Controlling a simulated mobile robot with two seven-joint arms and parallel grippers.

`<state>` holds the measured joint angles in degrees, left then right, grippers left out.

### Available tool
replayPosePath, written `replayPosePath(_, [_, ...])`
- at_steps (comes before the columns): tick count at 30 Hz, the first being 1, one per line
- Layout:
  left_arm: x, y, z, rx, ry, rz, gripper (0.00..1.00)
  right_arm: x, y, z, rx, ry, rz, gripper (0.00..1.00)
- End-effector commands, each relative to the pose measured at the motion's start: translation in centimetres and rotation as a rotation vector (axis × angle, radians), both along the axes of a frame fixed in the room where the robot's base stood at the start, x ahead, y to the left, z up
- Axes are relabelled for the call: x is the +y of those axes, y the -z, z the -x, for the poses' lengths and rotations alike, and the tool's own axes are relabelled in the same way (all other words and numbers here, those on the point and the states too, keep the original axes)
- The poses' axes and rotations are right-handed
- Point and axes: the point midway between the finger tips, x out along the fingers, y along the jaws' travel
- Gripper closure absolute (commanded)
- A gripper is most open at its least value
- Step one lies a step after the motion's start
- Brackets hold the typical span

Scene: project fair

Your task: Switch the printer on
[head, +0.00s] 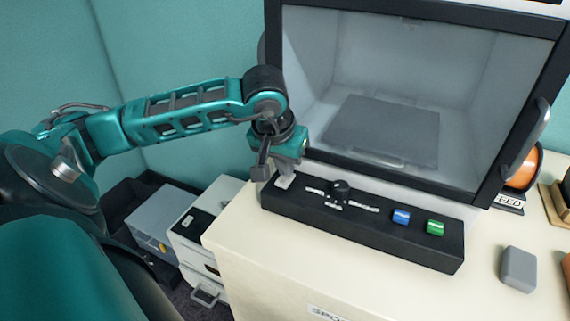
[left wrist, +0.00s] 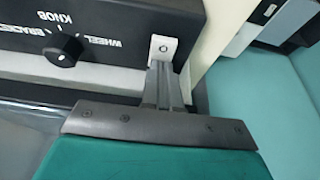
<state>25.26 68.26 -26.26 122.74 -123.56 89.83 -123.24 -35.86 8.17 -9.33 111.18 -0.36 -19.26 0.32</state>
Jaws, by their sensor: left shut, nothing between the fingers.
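The printer (head: 400,75) is a dark-framed box with a clear front, standing on a cream cabinet. Its black control panel (head: 350,222) lies along the front. A pale rocker switch (head: 285,181) sits at the panel's left end; it also shows in the left wrist view (left wrist: 163,46) with a round mark on its face. My left gripper (head: 264,170) is shut and empty, right beside the switch. In the left wrist view its fingertips (left wrist: 163,68) reach the switch's edge; whether they touch it I cannot tell. My right gripper is not in view.
The panel also carries a black knob (head: 341,190), a blue button (head: 401,216) and a green button (head: 436,228). A grey block (head: 518,269) lies on the cabinet top (head: 485,290) at right. An orange spool (head: 523,171) is beside the printer. Drawers and bins stand low at left.

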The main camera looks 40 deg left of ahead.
Motion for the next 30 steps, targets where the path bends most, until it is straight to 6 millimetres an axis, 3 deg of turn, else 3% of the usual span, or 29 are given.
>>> replayPosePath(1, [-0.2, 0.7, 0.6, 0.022, 0.002, 0.001, 1.00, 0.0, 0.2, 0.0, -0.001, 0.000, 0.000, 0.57])
replayPosePath(9, [-0.6, 0.8, 1.8, 0.028, 0.004, 0.003, 1.00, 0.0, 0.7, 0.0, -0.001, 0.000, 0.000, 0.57])
replayPosePath(20, [-0.6, 0.5, 1.9, 0.029, 0.004, 0.004, 1.00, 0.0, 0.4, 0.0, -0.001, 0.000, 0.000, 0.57])
replayPosePath(23, [-0.5, -0.7, 1.9, 0.025, 0.000, 0.002, 1.00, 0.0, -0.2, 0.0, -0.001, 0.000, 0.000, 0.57])
replayPosePath(28, [-0.1, -4.6, 2.3, 0.014, -0.009, -0.002, 1.00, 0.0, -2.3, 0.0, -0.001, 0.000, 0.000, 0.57])
replayPosePath(30, [-0.3, -5.7, 2.7, 0.009, -0.006, 0.000, 1.00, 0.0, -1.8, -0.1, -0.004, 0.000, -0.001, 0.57])
